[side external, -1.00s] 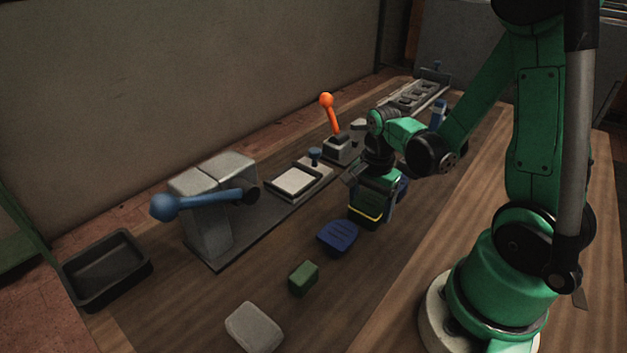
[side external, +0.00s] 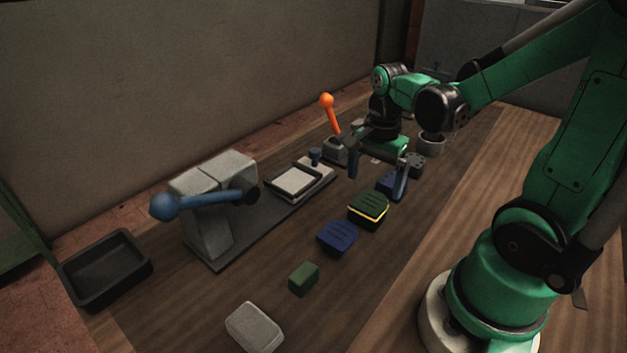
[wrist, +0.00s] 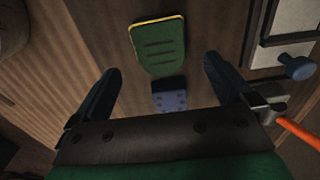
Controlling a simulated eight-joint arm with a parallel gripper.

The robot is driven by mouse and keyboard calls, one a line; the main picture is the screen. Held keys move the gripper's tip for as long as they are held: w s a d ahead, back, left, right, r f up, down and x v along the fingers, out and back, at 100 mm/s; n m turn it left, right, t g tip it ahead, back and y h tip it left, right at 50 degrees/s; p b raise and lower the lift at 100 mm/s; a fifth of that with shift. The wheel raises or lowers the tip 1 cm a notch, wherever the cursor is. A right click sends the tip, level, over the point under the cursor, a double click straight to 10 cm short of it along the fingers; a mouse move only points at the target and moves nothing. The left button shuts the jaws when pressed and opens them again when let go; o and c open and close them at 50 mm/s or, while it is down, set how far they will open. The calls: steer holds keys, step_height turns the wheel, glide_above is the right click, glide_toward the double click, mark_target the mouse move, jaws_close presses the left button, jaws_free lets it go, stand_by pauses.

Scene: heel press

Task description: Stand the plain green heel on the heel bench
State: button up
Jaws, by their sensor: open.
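A green heel-shaped piece with ridges and a yellow band (side external: 368,209) lies flat on the brown mat; the wrist view shows it (wrist: 160,48) just beyond my fingertips. A smaller plain green block (side external: 303,279) lies nearer the camera, beyond a blue ridged heel (side external: 337,238). I cannot tell which green piece is the plain green heel. My gripper (side external: 376,184) is open and empty, above and behind the banded piece; it also shows in the wrist view (wrist: 162,67). A dotted blue piece (wrist: 169,97) lies between my fingers, below them. I cannot tell which fixture is the heel bench.
A grey press with a blue-knobbed lever (side external: 205,203) and a pale plate fixture (side external: 293,181) stand at the left. An orange-knobbed lever (side external: 329,112) stands close to my gripper. A dark tray (side external: 107,268) is at far left, a pale grey block (side external: 254,327) in front.

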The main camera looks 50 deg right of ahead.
step_height(320, 180, up, 6)
steer(key=w+a+n+t, duration=0.3)
steer(key=a+n+t, duration=0.4)
steer(key=n, duration=1.1)
steer(key=shift+a+r, duration=0.35)
steer(key=shift+a, duration=1.25)
steer(key=shift+w, duration=0.1)
